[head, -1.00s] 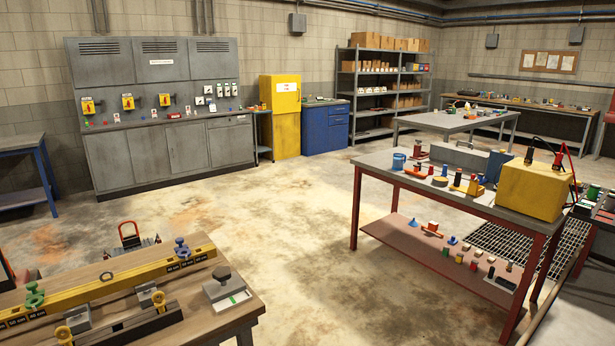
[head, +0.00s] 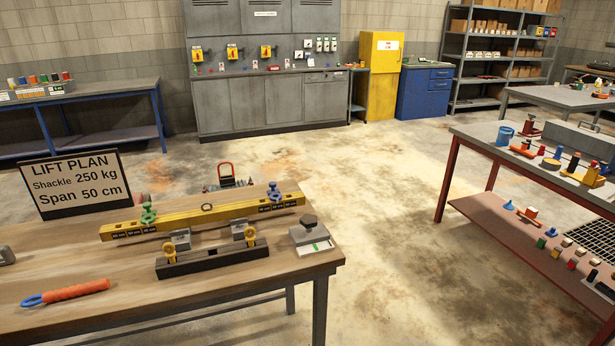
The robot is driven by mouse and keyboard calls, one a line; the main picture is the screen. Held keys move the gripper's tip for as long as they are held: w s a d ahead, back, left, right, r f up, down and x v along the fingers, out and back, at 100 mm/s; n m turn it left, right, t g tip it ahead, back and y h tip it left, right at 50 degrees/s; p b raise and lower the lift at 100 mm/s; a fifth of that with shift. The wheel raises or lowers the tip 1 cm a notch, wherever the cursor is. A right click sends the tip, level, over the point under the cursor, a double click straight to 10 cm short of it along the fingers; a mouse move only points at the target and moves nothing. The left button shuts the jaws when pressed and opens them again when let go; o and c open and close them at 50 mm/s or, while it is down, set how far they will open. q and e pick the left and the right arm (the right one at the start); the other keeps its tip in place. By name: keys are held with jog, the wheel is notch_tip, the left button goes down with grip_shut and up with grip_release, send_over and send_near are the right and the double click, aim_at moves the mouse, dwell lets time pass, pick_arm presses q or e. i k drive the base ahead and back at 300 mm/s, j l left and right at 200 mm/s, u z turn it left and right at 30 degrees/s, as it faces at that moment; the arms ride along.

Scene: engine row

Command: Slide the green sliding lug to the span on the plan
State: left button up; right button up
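The green sliding lug (head: 148,214) sits on the left part of a yellow spreader beam (head: 190,222). A blue lug (head: 274,193) sits near the beam's right end. The beam carries cm labels, too small to read surely here. Neither of my grippers shows in the head view.
A dark rail with yellow eyes (head: 212,258) lies in front of the beam. A grey block with a knob (head: 311,236) stands at the bench's right end. An orange-handled tool (head: 66,293) lies at the front left. Open floor (head: 390,220) separates the bench from a red-legged table (head: 540,172).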

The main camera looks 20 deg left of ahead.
aim_at(149, 214)
jog(key=u, duration=1.55)
